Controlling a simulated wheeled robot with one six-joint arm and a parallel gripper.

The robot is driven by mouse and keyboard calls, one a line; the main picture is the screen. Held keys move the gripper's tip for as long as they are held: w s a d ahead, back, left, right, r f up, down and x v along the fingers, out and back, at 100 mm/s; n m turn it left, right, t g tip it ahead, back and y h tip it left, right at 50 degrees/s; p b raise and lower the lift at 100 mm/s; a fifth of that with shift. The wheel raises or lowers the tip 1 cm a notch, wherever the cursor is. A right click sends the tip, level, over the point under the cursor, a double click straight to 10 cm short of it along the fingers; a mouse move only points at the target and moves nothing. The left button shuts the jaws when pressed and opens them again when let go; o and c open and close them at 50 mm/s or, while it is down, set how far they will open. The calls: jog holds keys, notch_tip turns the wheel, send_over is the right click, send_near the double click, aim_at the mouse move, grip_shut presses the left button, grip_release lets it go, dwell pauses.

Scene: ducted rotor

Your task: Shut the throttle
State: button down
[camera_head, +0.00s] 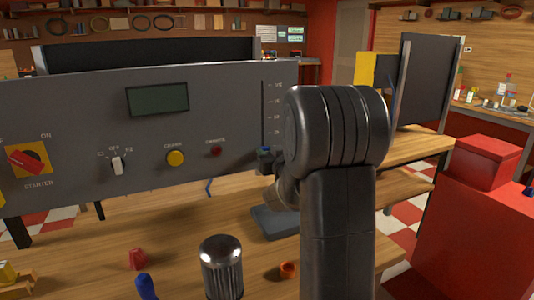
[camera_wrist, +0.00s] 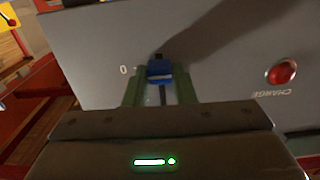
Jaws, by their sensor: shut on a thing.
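The throttle is a blue knob (camera_head: 265,149) on a vertical slot (camera_head: 263,108) at the right end of the grey control panel (camera_head: 60,110). The knob is low on the slot, below the lowest scale mark visible in the head view. In the wrist view the blue knob (camera_wrist: 160,70) sits between the two green fingers and is about level with a printed 0 (camera_wrist: 123,70). My gripper (camera_wrist: 160,82) is shut on the knob. In the head view my gripper (camera_head: 267,159) is small and partly hidden by my arm.
The panel carries a red starter switch (camera_head: 25,160), a small selector (camera_head: 117,165), a yellow button (camera_head: 176,158), a red light (camera_head: 216,151) and a display (camera_head: 157,99). A red cabinet (camera_head: 480,225) stands right.

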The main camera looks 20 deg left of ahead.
jog(key=shift+f, duration=0.35)
jog(key=c, duration=1.2)
grip_release()
jog(key=shift+r, duration=0.1)
jog(key=v, duration=1.3)
jog(key=shift+s+d+b, duration=0.25)
jog(key=shift+s+b, duration=0.05)
jog(key=shift+w+a, duration=0.1)
jog(key=x, duration=0.4)
jog(key=r+p+x, duration=0.1)
jog(key=x, duration=0.8)
jog(key=shift+w+a+r+p, duration=0.15)
jog(key=shift+w+p, duration=0.05)
jog(key=shift+p, duration=0.2)
